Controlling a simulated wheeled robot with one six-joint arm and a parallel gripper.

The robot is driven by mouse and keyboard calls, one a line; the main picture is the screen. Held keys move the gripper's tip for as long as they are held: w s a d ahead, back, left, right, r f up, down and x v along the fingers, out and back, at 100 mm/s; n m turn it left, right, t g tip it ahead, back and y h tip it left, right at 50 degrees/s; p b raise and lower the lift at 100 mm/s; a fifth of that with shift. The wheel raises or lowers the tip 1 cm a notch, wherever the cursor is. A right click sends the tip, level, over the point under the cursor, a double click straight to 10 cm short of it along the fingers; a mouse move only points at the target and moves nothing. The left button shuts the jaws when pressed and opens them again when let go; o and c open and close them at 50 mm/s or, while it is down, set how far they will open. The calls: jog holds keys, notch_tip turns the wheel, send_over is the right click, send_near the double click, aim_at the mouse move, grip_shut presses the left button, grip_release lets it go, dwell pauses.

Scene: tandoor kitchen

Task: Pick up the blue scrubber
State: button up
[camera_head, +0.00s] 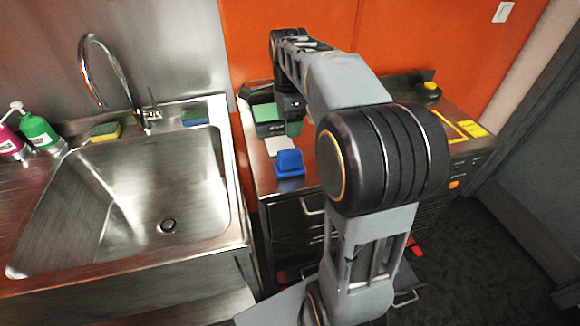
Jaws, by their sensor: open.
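A blue scrubber (289,163), a block with a raised grip part, lies near the front edge of the steel cabinet top (262,180) right of the sink. My gripper (291,112) hangs over the same top, behind the scrubber and apart from it. It is open, with nothing seen held in it; its fingertips are small and hard to make out. My arm covers the part of the top to the right of the scrubber.
A pale block (277,146) lies right behind the scrubber. A green and dark item (267,118) stands close to my gripper. A flat blue sponge (195,117) and a yellow-green sponge (105,132) lie on the rim of the sink (222,222). An orange wall (250,50) stands behind.

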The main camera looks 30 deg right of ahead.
aim_at(290, 152)
notch_tip(290, 152, down, 13)
jog(key=shift+r+b, duration=0.15)
jog(key=shift+b, duration=0.25)
dwell(0.4)
jog(key=c, duration=1.1)
